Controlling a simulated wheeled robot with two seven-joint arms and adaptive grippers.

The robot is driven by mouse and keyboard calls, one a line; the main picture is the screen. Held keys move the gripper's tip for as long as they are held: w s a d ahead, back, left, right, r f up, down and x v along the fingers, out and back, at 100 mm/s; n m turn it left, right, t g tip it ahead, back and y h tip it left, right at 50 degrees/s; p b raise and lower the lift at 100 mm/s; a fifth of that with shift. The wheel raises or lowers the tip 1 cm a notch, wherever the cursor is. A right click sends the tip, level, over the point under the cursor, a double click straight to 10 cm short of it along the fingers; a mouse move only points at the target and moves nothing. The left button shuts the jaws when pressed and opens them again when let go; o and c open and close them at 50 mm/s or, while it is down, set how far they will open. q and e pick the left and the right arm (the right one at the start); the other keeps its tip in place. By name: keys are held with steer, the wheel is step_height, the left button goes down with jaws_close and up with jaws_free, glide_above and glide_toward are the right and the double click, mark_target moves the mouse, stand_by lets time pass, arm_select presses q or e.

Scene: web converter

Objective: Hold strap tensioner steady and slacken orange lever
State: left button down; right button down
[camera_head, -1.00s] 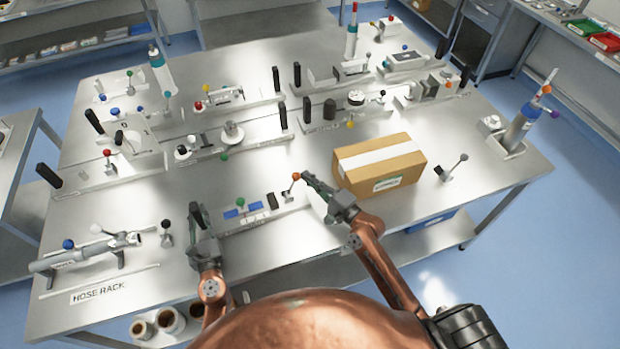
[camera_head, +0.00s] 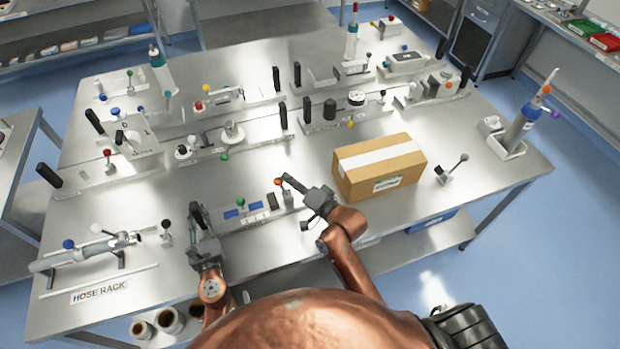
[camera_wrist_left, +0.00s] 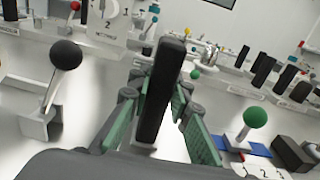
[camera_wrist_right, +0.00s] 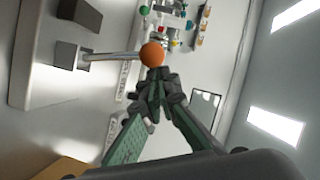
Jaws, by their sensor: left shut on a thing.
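The strap tensioner (camera_head: 262,224) is a low bar near the table's front edge, with a green-knobbed lever (camera_head: 240,202) and blue pads. My left gripper (camera_head: 196,212) is shut on the upright black post (camera_wrist_left: 160,90) at its left end. The lever's orange ball (camera_head: 278,182) is at the bar's right end, and the lever leans left in the head view. My right gripper (camera_head: 286,178) has its fingertips together right at the ball. In the right wrist view the ball (camera_wrist_right: 152,54) sits just beyond the tips, not between the fingers; contact is hard to tell.
A cardboard box (camera_head: 380,168) stands close to the right of my right gripper. A hose rack (camera_head: 95,255) and a black-knobbed lever (camera_head: 166,232) are left of my left gripper. Several fixtures stand behind. The tabletop just behind the tensioner is clear.

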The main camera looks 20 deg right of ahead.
arm_select(q)
steer(key=shift+s+f, duration=0.1)
steer(key=shift+f, duration=0.5)
arm_select(e)
steer(key=shift+s+a+f, duration=0.1)
steer(key=shift+a, duration=0.8)
arm_select(q)
steer(key=shift+a, duration=0.1)
arm_select(e)
steer(key=s+d+r, duration=0.4)
steer(key=s+d, duration=0.3)
steer(key=s, duration=0.1)
steer(key=shift+s+d+r, duration=0.2)
steer(key=shift+r, duration=0.1)
arm_select(q)
steer(key=shift+r+p, duration=0.4)
arm_select(e)
steer(key=shift+w+r, duration=0.1)
steer(key=shift+r, duration=0.25)
arm_select(q)
steer(key=c, duration=1.8)
jaws_free()
steer(key=shift+r, duration=0.1)
steer(key=shift+o, duration=0.4)
steer(key=shift+r, duration=0.1)
